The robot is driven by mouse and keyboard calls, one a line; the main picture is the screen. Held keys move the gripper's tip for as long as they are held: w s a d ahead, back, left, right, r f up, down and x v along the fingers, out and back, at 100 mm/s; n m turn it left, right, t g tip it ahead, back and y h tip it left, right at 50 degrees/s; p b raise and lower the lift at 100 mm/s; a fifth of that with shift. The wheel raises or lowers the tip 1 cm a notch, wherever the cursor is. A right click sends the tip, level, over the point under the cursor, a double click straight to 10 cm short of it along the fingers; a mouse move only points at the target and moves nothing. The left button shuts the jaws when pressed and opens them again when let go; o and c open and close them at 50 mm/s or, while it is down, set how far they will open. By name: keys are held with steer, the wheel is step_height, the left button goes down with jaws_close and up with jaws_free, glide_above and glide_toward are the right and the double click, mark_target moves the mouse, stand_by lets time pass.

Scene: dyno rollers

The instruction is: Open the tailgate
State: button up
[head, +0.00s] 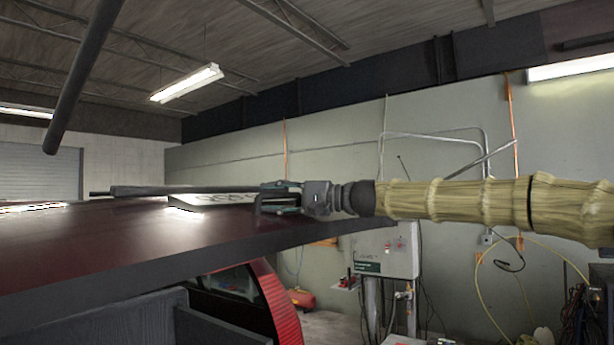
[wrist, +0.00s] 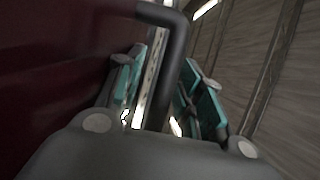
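The dark red tailgate (head: 120,238) is swung up and lies nearly level across the left of the head view, above the vehicle's dark open rear. It also fills the left of the wrist view (wrist: 60,60). A dark bar handle (head: 180,190) runs along its outer face, beside the white licence plate (head: 214,198). My gripper (head: 272,198) is at the handle's right end. In the wrist view, the bent handle (wrist: 170,65) passes between my teal-padded fingers (wrist: 168,92). Gaps show on both sides, so the fingers are open around it. Contact with the handle is not visible.
A red tail light (head: 283,312) is below the tailgate's right edge. A wall cabinet (head: 387,252), cables and a yellow hose (head: 482,275) are at the right. A dark pole (head: 82,75) crosses the upper left. A ceiling lamp (head: 187,83) hangs above.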

steer(key=shift+s+a+r, duration=0.2)
steer(key=shift+s+a, duration=0.1)
steer(key=shift+a, duration=0.1)
steer(key=shift+w+d, duration=0.15)
steer(key=shift+d, duration=0.2)
steer(key=shift+c, duration=0.2)
steer(key=shift+w+d+f, duration=0.1)
steer(key=shift+w+d, duration=0.1)
steer(key=shift+d, duration=0.7)
steer(key=c, duration=0.6)
steer(key=shift+s, duration=0.15)
jaws_close()
steer(key=shift+a, duration=0.2)
step_height(320, 180, down, 2)
steer(key=shift+s+d+b, duration=0.1)
steer(key=shift+s+b, duration=0.05)
steer(key=shift+b, duration=0.85)
steer(key=shift+y, duration=0.4)
steer(key=f+b, duration=0.1)
steer(key=b, duration=0.1)
steer(key=f+b, duration=0.1)
steer(key=f, duration=0.1)
steer(key=d+f+b, duration=0.1)
steer(key=f+b, duration=0.1)
steer(key=shift+s+b, duration=0.25)
steer(key=shift+b, duration=0.1)
step_height(320, 180, down, 8)
steer(key=b, duration=0.6)
steer(key=shift+s+d, duration=0.35)
